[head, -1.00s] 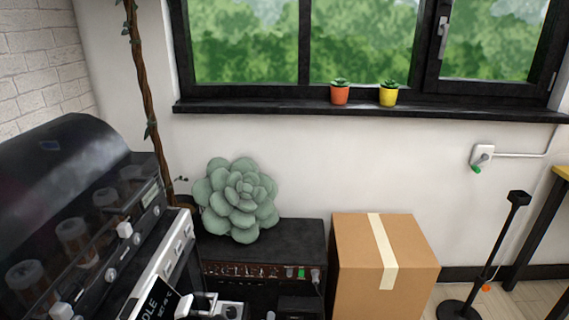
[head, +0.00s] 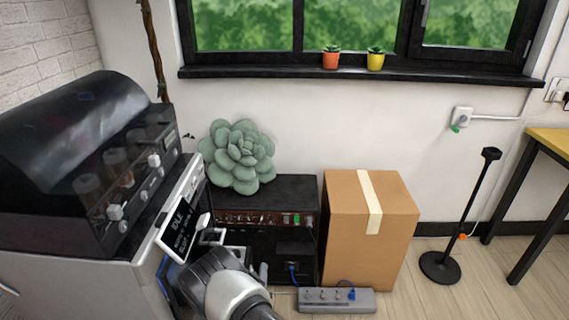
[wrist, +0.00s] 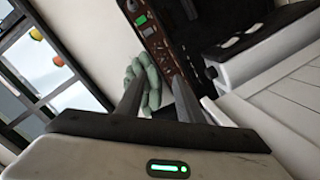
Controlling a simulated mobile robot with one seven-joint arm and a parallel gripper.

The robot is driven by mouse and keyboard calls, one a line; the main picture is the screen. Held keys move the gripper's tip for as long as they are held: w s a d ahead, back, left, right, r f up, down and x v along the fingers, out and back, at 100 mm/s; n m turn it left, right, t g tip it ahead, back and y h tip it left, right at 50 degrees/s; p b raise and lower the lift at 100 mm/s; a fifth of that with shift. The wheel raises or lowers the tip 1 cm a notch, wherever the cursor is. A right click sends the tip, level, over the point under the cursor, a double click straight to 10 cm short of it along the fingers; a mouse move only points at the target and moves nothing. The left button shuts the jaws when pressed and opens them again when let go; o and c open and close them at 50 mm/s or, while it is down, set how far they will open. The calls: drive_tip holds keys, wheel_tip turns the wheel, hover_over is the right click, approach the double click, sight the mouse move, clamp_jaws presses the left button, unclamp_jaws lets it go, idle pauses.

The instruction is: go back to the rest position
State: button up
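My gripper (wrist: 158,92) shows in the wrist view with its two dark fingers apart and nothing held between them. Beyond the fingers are the pale green succulent (wrist: 147,84) and the black amplifier-like box (wrist: 160,50). In the head view my grey and white arm reaches up from the bottom edge, in front of the machine and the black box. The gripper's fingers cannot be made out clearly there.
The domed machine (head: 75,150) stands close on the left. The black box (head: 265,195) carries the succulent (head: 238,157). A cardboard box (head: 345,230), a power strip (head: 337,300) and a black stand (head: 440,266) are right of my arm. Floor shows at lower right.

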drive_tip(key=w+a+r+m+g, duration=0.1)
drive_tip(key=w+r+m, duration=0.1)
drive_tip(key=w+r, duration=0.3)
drive_tip(key=w+r+m+g, duration=0.2)
drive_tip(key=w+r, duration=0.1)
drive_tip(key=r, duration=0.4)
drive_tip(key=s+d+r+m+g+y, duration=0.1)
drive_tip(key=d+r+m+g+y, duration=0.15)
drive_tip(key=r, duration=1.45)
drive_tip(key=s+d+r+g+y, duration=0.1)
drive_tip(key=s+d+r, duration=0.4)
drive_tip(key=s+r, duration=0.15)
drive_tip(key=s+d+r+g, duration=0.1)
drive_tip(key=s+d+r, duration=0.35)
drive_tip(key=r, duration=0.25)
drive_tip(key=s+d+r+m+g+h, duration=0.1)
drive_tip(key=s+d, duration=0.3)
drive_tip(key=s, duration=0.5)
drive_tip(key=s+d+r+m+g+h, duration=0.15)
drive_tip(key=s+d, duration=0.25)
drive_tip(key=s, duration=0.4)
drive_tip(key=s+d+r+m+g, duration=0.1)
drive_tip(key=s+d, duration=0.3)
drive_tip(key=s, duration=0.5)
wheel_tip(320, 180, up, 24)
drive_tip(key=p, duration=2.4)
drive_tip(key=shift+w+a, duration=0.15)
drive_tip(key=shift+a, duration=0.05)
